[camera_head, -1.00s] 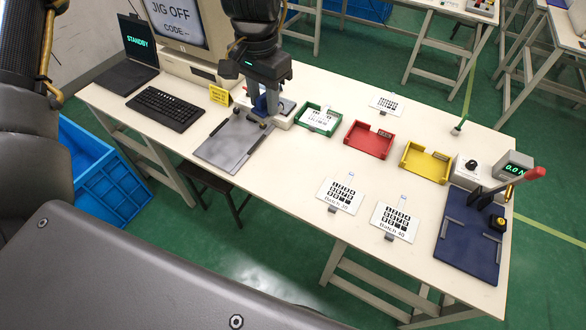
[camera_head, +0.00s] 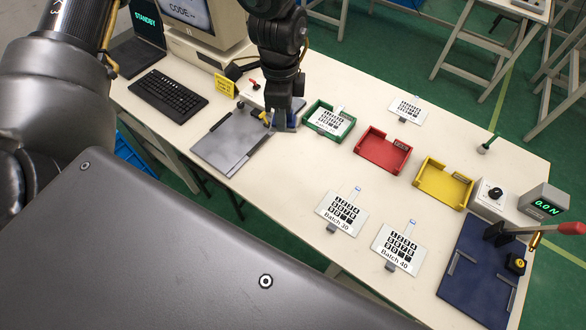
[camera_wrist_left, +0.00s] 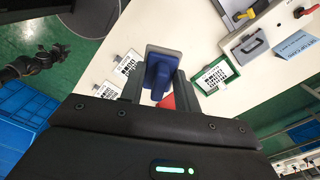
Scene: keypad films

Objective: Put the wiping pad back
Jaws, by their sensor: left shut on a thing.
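The wiping pad (camera_head: 292,121) is blue and mostly hidden behind my left gripper (camera_head: 282,118) in the head view. In the left wrist view the pad (camera_wrist_left: 160,72) shows as a dark blue block with a raised grip, held between the fingers of my left gripper (camera_wrist_left: 160,88). The gripper points down at the right end of a pale box (camera_head: 256,94), just left of the green tray (camera_head: 346,127). I cannot tell whether the pad touches the surface under it. My right gripper is not in view.
A grey plate (camera_head: 222,150) lies in front of the pale box. A green-tray card (camera_head: 328,119), red tray (camera_head: 383,150) and yellow tray (camera_head: 442,184) stand to the right. A keyboard (camera_head: 168,95) is left.

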